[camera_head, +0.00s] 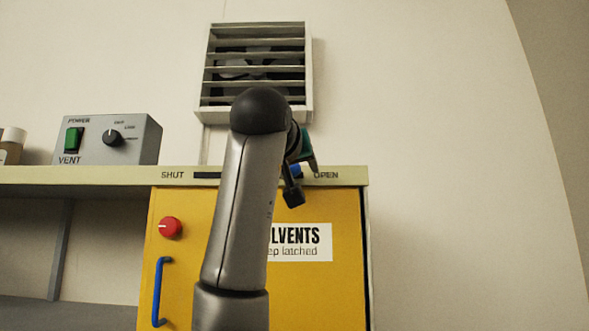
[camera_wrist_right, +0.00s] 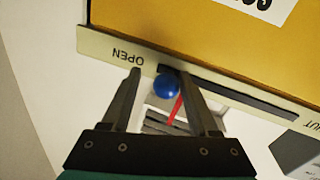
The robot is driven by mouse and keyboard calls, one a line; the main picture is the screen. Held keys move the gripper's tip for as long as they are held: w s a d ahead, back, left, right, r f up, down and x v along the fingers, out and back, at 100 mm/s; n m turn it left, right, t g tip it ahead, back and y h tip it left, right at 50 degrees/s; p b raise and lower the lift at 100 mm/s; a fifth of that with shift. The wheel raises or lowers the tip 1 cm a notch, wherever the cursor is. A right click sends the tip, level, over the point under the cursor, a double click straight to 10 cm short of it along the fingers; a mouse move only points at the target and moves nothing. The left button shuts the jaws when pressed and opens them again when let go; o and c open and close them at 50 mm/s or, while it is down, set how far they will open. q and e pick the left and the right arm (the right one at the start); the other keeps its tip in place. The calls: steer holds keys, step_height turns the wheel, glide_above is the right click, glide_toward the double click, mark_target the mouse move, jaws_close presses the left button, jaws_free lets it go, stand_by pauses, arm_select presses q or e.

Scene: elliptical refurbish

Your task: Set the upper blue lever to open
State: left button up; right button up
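The blue lever's round knob (camera_wrist_right: 166,86) sits at the OPEN end of a dark slot (camera_wrist_right: 240,95) in the cream strip. In the head view a small bit of the blue knob (camera_head: 296,170) shows just left of the OPEN label (camera_head: 326,175), partly hidden by my right arm and gripper. My right gripper (camera_wrist_right: 161,74) is open, with one finger on each side of the knob. A gap shows on the left finger's side; the right finger is close to the knob, and contact cannot be told. My left gripper is not in view.
The strip tops a yellow cabinet (camera_head: 335,290) with a red knob (camera_head: 170,227) and a blue handle (camera_head: 160,290). A grey vent box (camera_head: 108,140) stands at the left, below a louvred wall vent (camera_head: 303,62). A thin red piece (camera_wrist_right: 175,110) shows by the right finger.

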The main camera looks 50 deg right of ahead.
steer(key=shift+o, duration=0.2)
steer(key=shift+w+a, duration=0.15)
steer(key=shift+a, duration=0.1)
steer(key=b+v, duration=0.4)
steer(key=v, duration=1.1)
